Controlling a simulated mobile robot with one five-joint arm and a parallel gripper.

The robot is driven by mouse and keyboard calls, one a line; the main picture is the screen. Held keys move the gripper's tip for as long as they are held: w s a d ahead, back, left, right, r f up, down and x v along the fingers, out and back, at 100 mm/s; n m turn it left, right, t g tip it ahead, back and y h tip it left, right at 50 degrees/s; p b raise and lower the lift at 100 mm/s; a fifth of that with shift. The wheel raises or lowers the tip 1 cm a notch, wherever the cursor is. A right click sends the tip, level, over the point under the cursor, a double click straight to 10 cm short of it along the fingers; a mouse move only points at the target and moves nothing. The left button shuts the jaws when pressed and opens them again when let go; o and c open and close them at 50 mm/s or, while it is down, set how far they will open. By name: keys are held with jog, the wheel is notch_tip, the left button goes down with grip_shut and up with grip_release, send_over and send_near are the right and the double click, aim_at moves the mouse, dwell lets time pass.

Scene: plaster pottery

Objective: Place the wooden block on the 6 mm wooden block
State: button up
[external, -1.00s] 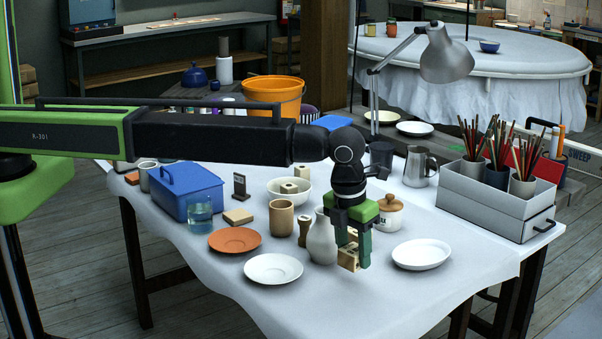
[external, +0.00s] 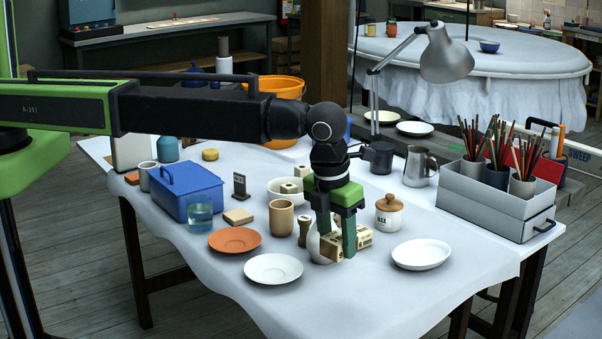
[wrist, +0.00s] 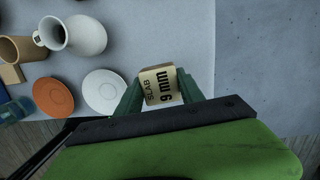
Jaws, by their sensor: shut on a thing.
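My gripper (external: 343,250) is shut on a pale wooden block (external: 360,238). In the wrist view the block (wrist: 160,85) sits between the fingertips, and its face reads "SLAB 9 mm". It is over the white cloth, right of the white vase (external: 314,245), which the gripper partly hides. I cannot tell whether the block touches the cloth. A flat wooden block (external: 238,216) lies by the orange saucer. No 6 mm marking is readable.
A lidded jar (external: 389,212) and a white plate (external: 421,254) are to the right. Cloth is clear in front.

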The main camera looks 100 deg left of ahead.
jog(key=w+a+r+n+p, duration=0.1)
jog(key=w+a, duration=0.1)
jog(key=a, duration=0.6)
jog(key=w+a+r+n+p, duration=0.1)
jog(key=w+a, duration=0.1)
jog(key=a, duration=0.6)
jog(key=r+n, duration=0.1)
send_over(360, 228)
jog(key=shift+g, duration=0.3)
jog(key=f+b, duration=0.6)
jog(key=f, duration=0.1)
jog(key=f+b, duration=0.3)
jog(key=shift+s+d+f+b, duration=0.1)
jog(key=shift+d+f+b, duration=0.1)
jog(key=shift+d+b, duration=0.15)
jog(key=shift+r, duration=0.2)
jog(key=shift+f, duration=0.15)
jog(key=o, duration=1.4)
jog(key=shift+c, duration=0.2)
